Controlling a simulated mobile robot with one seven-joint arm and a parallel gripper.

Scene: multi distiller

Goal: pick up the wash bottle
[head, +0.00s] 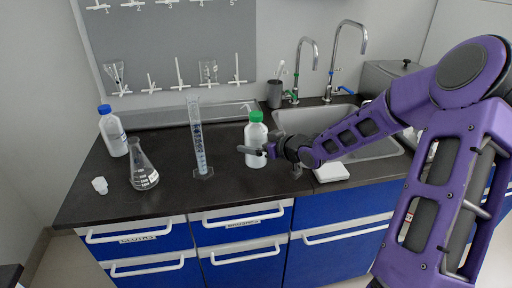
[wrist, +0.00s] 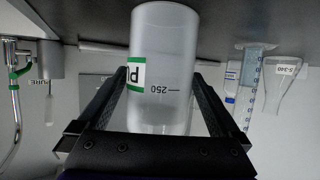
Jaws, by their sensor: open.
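The wash bottle (head: 255,132) is a translucent white bottle with a green cap and a thin spout, upright on the dark counter beside the sink. In the wrist view the bottle (wrist: 165,60) fills the middle, with a green label and a 250 mark. My gripper (head: 256,151) is at the bottle's body, reaching in from the right. In the wrist view its two black fingers (wrist: 160,75) are spread, one on each side of the bottle. I cannot tell whether either finger touches it. Part of the bottle's front is hidden by a finger in the head view.
A tall graduated cylinder (head: 199,145) stands left of the bottle, close to it. Further left are a conical flask (head: 143,170), a blue-capped bottle (head: 113,132) and a small white item (head: 100,186). The sink (head: 375,148) with two taps is to the right.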

